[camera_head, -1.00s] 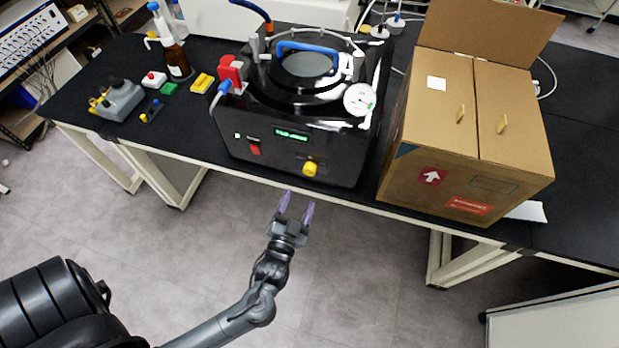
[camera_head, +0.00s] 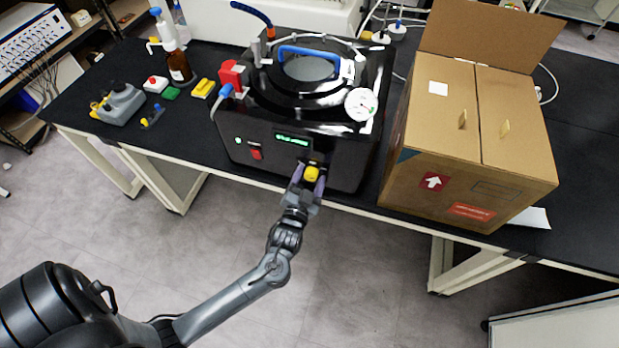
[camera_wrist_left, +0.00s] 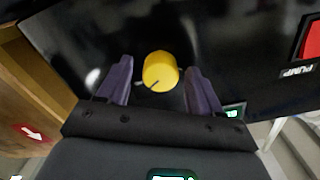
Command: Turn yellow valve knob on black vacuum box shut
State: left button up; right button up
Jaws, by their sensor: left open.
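The black vacuum box (camera_head: 262,122) stands on the black bench, its front face toward me. The yellow valve knob (camera_head: 311,174) is on the lower right of that front face. It also shows in the left wrist view (camera_wrist_left: 160,70), with a dark pointer line on its face. My left gripper (camera_head: 309,175) is open, with its purple fingertips one on each side of the knob. In the left wrist view my left gripper (camera_wrist_left: 158,80) shows a gap between each finger and the knob. My right gripper is not in view.
A large cardboard box (camera_head: 430,170) stands close to the right of the vacuum box. A red switch (camera_head: 256,153) and a green display (camera_head: 292,139) are on the same front face. Small items and a brown bottle (camera_head: 179,66) stand to the left. The floor in front is clear.

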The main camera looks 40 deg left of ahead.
pick_arm(q)
jog(key=c, duration=1.1)
jog(key=shift+o, duration=0.2)
jog(key=shift+n, duration=0.3)
jog(key=shift+n+p, duration=0.55)
jog(key=shift+n, duration=0.35)
jog(key=n, duration=0.2)
jog(key=shift+r+n+p, duration=0.1)
jog(key=shift+n+p, duration=0.2)
jog(key=shift+p, duration=0.1)
jog(key=n+p, duration=0.1)
jog(key=n, duration=0.3)
jog(key=shift+a, duration=0.1)
jog(key=shift+n, duration=1.4)
